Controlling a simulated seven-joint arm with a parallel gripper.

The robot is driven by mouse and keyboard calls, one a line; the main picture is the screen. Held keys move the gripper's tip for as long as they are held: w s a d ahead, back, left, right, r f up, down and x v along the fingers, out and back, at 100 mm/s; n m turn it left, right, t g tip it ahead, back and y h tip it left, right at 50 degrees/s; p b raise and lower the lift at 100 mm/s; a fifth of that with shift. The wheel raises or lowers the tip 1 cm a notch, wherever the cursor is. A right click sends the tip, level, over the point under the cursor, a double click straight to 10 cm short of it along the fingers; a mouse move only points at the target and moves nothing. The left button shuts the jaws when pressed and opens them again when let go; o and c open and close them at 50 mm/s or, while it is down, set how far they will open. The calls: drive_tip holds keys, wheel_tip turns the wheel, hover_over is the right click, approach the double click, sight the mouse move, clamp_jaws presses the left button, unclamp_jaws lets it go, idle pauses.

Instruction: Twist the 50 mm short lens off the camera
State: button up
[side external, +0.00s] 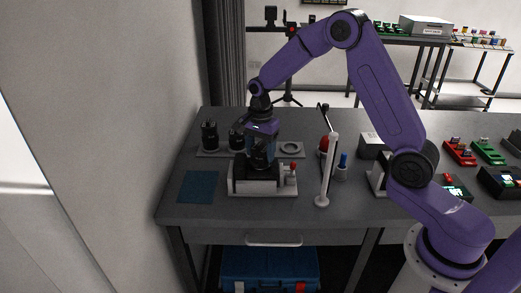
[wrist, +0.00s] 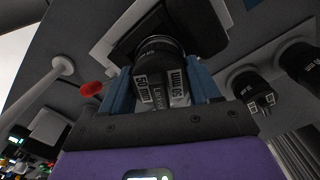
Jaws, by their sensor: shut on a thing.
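The black camera body (side external: 243,183) sits on a pale cradle (side external: 262,191) on the dark table, and it also shows at the top of the wrist view (wrist: 195,28). The 50 mm short lens (wrist: 163,75) is black with white labels, one reading 50 mm. It meets the camera body, and I see no gap there. My gripper (side external: 262,152) points down over the camera. In the wrist view, its two blue fingers (wrist: 160,88) are shut on the lens, one on each side. In the side view the fingers mostly hide the lens.
A grey rack (side external: 219,153) behind the camera holds two black lenses (side external: 209,134) and an empty ring seat (side external: 290,149). A small pale post with a red top (side external: 292,176) stands at the cradle's right. A tall white post (side external: 328,172) stands farther right. A blue mat (side external: 198,187) lies left.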

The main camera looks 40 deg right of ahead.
drive_tip(key=shift+n, duration=1.6)
drive_tip(key=shift+n, duration=1)
drive_tip(key=shift+r, duration=2.3)
